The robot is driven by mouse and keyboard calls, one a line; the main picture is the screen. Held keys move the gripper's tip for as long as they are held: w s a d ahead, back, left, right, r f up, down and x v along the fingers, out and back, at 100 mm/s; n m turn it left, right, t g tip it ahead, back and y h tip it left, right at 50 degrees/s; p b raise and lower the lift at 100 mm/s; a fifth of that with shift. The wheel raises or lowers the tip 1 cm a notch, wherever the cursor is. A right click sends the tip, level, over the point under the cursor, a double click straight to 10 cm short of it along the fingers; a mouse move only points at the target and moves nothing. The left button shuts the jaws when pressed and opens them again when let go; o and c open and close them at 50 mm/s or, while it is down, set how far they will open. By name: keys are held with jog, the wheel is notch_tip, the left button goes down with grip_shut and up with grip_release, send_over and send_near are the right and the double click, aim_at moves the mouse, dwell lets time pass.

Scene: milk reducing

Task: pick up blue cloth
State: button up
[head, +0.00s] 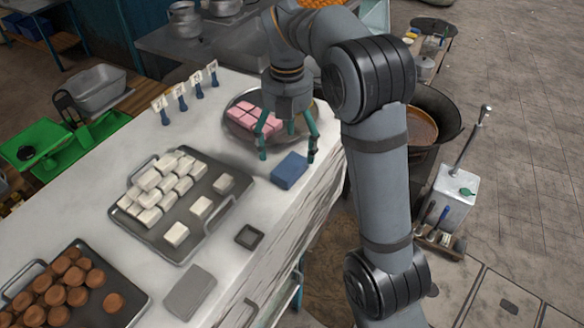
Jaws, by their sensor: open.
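The blue cloth (289,171) lies folded and flat on the white counter, near its right edge. My gripper (287,158) is open, with teal fingers pointing down. Its fingertips are on either side of the cloth's far part in the picture, one at the left and one at the right. Nothing is held between the fingers. I cannot tell how high the fingertips are above the counter or whether they touch the cloth.
A round plate of pink blocks (241,117) stands just behind the gripper. A tray (218,206) with white blocks lies to the left, near a small dark square dish (250,237) and a grey slab (190,292). A dark pot (437,103) stands right of the counter.

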aim_at(286, 163)
jog(key=shift+f, duration=0.45)
jog(key=f, duration=0.2)
jog(key=s+f, duration=0.1)
jog(key=shift+a+f, duration=0.15)
jog(key=shift+a, duration=0.25)
jog(key=shift+w+f, duration=0.1)
jog(key=shift+f, duration=0.25)
jog(key=shift+d, duration=0.1)
jog(key=c, duration=1.1)
jog(key=shift+c, duration=0.8)
jog(key=shift+w+r, duration=0.1)
